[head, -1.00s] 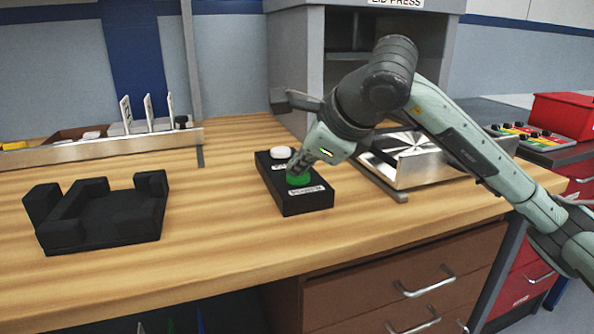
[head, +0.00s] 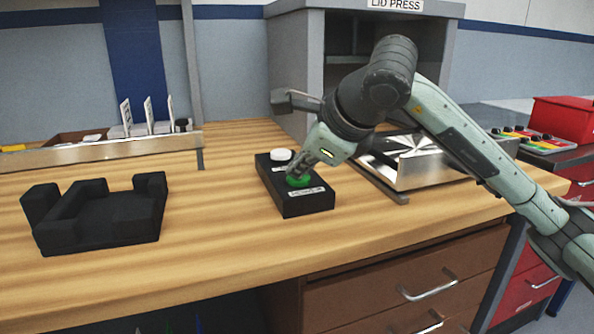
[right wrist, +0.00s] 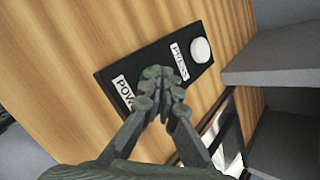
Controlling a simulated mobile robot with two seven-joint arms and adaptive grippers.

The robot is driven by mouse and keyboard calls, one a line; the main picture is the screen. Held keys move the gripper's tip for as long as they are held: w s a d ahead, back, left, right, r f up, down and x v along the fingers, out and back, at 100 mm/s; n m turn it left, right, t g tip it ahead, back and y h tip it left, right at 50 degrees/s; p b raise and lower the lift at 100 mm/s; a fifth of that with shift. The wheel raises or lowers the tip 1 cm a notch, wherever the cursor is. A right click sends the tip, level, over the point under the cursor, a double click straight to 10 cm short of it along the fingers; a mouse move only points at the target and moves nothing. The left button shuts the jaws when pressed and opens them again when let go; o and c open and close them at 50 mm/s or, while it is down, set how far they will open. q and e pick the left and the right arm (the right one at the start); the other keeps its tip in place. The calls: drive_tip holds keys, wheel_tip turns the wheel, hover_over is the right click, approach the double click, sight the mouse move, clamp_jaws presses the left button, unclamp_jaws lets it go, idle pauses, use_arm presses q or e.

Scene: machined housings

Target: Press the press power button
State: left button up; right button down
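The control box (head: 308,204) is black and lies on the wooden bench. It carries a green button (head: 299,181) at its near end and a white button (head: 281,154) at its far end. In the right wrist view, a label beginning "POW" (right wrist: 124,91) shows near the fingers and a "PRESS" label (right wrist: 180,61) is by the white button (right wrist: 201,49). My right gripper (head: 295,170) points down at the green button, fingertips together and empty. It is at or just above the button; contact is unclear. Its fingers (right wrist: 160,80) hide the green button in the right wrist view. My left gripper is out of view.
The grey lid press (head: 297,75) stands behind the box, with a shiny metal tray (head: 430,168) at right. A black fixture (head: 100,215) sits at left. A rack with white plates (head: 148,110) is behind it. Bench between fixture and box is clear.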

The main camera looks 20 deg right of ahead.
sight(299, 180)
drive_tip(key=shift+w+r+p, duration=0.1)
drive_tip(key=shift+r+p, duration=1.45)
drive_tip(key=shift+r, duration=1.25)
drive_tip(key=shift+d, duration=0.1)
